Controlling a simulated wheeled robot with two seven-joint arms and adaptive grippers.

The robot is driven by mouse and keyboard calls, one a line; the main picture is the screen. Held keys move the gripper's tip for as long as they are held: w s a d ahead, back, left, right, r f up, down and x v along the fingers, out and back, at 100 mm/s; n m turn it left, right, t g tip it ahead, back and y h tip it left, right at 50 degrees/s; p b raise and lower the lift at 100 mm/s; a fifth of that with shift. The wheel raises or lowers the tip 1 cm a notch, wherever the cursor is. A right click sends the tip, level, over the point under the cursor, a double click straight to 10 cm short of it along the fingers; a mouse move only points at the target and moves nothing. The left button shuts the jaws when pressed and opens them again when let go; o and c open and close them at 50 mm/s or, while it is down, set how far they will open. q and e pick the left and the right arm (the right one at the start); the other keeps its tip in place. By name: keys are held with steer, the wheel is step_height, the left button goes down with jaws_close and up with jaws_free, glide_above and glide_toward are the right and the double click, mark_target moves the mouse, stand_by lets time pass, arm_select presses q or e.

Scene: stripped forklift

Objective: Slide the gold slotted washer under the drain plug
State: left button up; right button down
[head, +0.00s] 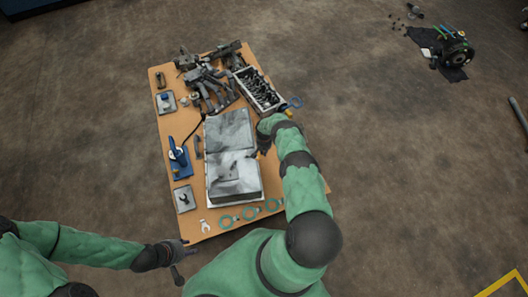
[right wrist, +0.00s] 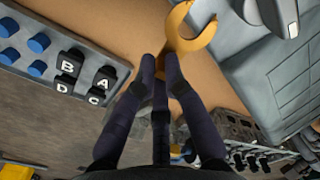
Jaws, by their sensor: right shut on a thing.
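The gold slotted washer (right wrist: 194,28) is a flat C shape with an open slot, at the top of the right wrist view. My right gripper (right wrist: 161,68) is shut on its near end, and the slot points away from the fingers. In the head view my right gripper (head: 264,148) is at the right side of the grey blocks, with a small gold patch beside it. My left gripper (head: 179,268) is off the table's front left, too small to read.
The grey blocks (head: 232,150) fill the middle of the wooden table (head: 217,231). A tray of dark parts (head: 257,90) and a pile of metal parts (head: 205,85) lie behind. Green rings (head: 250,213) line the front edge. A grey panel with lettered keys (right wrist: 85,78) is left of the washer.

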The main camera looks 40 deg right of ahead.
steer(key=shift+w+d, duration=0.15)
steer(key=shift+w, duration=0.4)
stand_by(0.4)
steer(key=shift+w+a, duration=0.35)
steer(key=shift+a, duration=0.25)
steer(key=shift+w+a, duration=0.35)
steer(key=shift+a, duration=0.25)
stand_by(0.5)
steer(key=shift+w+a+f, duration=0.1)
steer(key=shift+w+a, duration=0.05)
steer(key=shift+a, duration=0.15)
steer(key=shift+w+a, duration=0.35)
steer(key=shift+a, duration=0.3)
stand_by(0.5)
steer(key=c, duration=1.2)
jaws_free()
steer(key=shift+c, duration=0.2)
step_height(320, 180, up, 12)
